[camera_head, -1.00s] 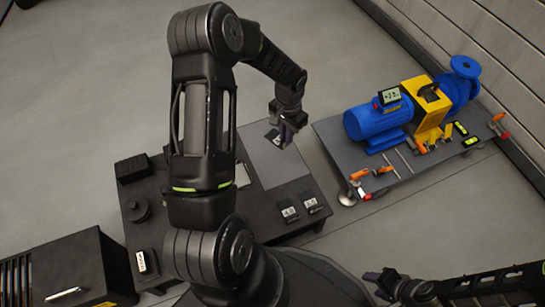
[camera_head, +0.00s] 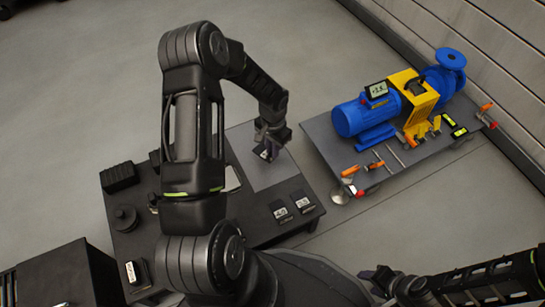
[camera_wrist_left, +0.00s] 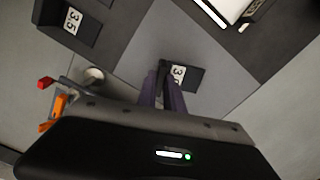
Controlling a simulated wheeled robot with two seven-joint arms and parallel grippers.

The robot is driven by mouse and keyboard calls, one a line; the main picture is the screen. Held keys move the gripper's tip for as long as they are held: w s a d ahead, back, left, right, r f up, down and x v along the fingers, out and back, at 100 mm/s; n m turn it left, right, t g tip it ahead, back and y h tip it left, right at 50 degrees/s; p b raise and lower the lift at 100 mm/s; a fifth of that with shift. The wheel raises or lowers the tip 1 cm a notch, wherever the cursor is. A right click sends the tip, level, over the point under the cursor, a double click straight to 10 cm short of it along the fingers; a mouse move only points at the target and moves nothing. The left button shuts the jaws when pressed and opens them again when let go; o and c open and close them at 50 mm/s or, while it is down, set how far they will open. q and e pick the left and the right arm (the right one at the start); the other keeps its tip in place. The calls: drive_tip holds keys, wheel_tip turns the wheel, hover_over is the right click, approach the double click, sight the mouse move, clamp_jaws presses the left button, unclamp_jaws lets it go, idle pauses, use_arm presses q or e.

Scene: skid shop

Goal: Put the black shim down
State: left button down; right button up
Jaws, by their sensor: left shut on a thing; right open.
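My left gripper (camera_head: 266,146) is shut on the black shim (camera_head: 264,153), a small dark plate with a white number label. The shim is over the grey mat (camera_head: 262,176) on the dark table; I cannot tell whether it touches the mat. In the left wrist view the shim (camera_wrist_left: 192,78) shows between and beside the purple-grey fingertips (camera_wrist_left: 166,80), which partly hide it. My right gripper (camera_head: 378,280) is open and empty at the bottom, away from the table.
Two other labelled black shims (camera_head: 278,210) (camera_head: 303,201) lie on the table (camera_head: 240,225) in front of the mat. A black block (camera_head: 118,177) and a round dark part (camera_head: 126,217) stand at left. A blue motor (camera_head: 362,118) with a yellow guard sits on a grey skid (camera_head: 325,140) at right.

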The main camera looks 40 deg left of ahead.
sight(265, 149)
use_arm(q)
drive_tip(key=shift+r, duration=0.1)
drive_tip(key=shift+f+b, duration=0.75)
drive_tip(key=shift+f, duration=1.1)
drive_tip(key=shift+f, duration=0.1)
drive_tip(key=shift+f, duration=0.15)
drive_tip(key=c, duration=1.5)
unclamp_jaws()
